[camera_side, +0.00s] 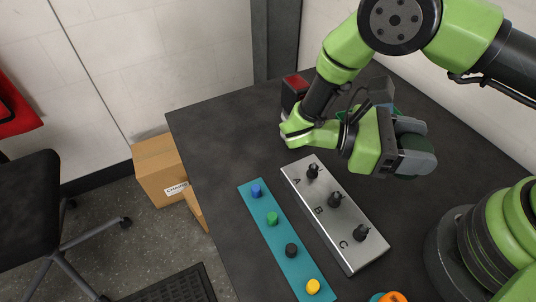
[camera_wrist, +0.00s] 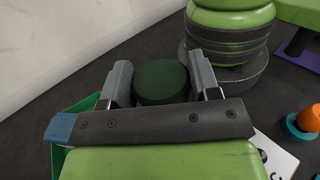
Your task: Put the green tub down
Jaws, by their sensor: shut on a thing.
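The green tub is a dark green round piece; it shows in the side view (camera_side: 420,165) partly behind the grey fingers. In the wrist view the tub (camera_wrist: 162,80) sits between the two grey fingers. My gripper (camera_side: 416,144) is shut on it, with the fingers pointing right, toward my base. In the wrist view my gripper (camera_wrist: 165,82) has one finger on each side of the tub. I cannot tell whether the tub's underside touches the dark table (camera_side: 230,130).
A grey panel with black knobs A, B and C (camera_side: 362,255) and a teal strip with coloured pegs (camera_side: 262,204) lie in front of the gripper. A green tray (camera_wrist: 88,112) is partly hidden behind it. An orange-and-teal piece (camera_side: 392,297) is near my base. The table's left side is clear.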

